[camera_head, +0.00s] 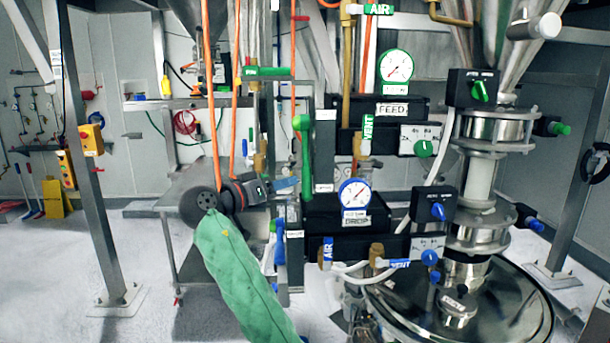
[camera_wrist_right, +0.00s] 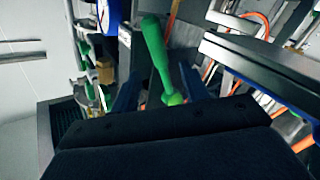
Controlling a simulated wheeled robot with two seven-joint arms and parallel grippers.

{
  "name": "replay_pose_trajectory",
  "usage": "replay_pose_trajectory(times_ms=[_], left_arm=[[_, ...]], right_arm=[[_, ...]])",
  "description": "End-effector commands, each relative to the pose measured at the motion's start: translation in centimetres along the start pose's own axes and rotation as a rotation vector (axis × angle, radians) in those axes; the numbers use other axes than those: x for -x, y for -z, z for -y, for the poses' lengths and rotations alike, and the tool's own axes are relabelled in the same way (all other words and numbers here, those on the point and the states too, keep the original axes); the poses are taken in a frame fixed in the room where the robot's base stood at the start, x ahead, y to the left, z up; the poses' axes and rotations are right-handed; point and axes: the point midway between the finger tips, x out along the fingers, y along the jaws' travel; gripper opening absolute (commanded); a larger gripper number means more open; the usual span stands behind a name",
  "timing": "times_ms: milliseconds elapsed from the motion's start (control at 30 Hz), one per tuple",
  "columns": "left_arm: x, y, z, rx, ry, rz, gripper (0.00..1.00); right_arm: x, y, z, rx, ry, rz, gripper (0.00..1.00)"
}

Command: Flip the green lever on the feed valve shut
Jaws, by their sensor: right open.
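The long green lever (camera_head: 305,155) stands upright at the left side of the valve panel, its rounded knob at the top. In the right wrist view the green lever (camera_wrist_right: 158,55) appears between my two blue fingers, its lower end close to the palm in the picture. My right gripper (camera_head: 287,184), on the green-sleeved arm, is open and points right at the lower part of the lever. The right wrist view shows the open fingers (camera_wrist_right: 160,88) too. I cannot tell whether they touch the lever. My left gripper is not in view.
A blue lever (camera_head: 279,242) hangs below my gripper. A short green handle (camera_head: 266,71) lies level above it. The FEED gauge (camera_head: 396,66) and a lower gauge (camera_head: 355,193) are on the panel to the right. Orange hoses (camera_head: 235,90) hang near my wrist.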

Motion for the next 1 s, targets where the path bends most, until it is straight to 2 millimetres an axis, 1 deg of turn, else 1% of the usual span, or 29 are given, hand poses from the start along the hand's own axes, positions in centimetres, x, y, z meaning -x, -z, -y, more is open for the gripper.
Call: replay_pose_trajectory(times_ms=[33,100,300,500,700,933,1000], left_arm=[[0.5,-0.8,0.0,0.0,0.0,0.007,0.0],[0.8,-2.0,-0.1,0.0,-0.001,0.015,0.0],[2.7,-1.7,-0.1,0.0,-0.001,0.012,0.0],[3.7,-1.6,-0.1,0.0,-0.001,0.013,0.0],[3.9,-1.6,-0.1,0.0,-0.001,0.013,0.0],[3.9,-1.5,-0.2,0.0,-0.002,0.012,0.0],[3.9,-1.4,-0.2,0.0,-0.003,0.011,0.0]], right_arm=[[-0.6,0.3,-0.2,0.001,-0.001,0.0,0.45],[-1.4,0.3,-0.2,0.001,-0.002,0.0,0.45],[-4.2,0.4,-0.3,0.001,-0.002,0.001,0.45],[-5.9,0.2,-0.1,0.0,-0.001,0.0,0.45],[-6.5,0.1,-0.1,-0.001,0.0,0.001,0.45],[-6.5,0.0,0.0,-0.001,0.0,0.001,0.45],[-6.5,0.0,0.0,-0.001,0.0,0.001,0.31]])
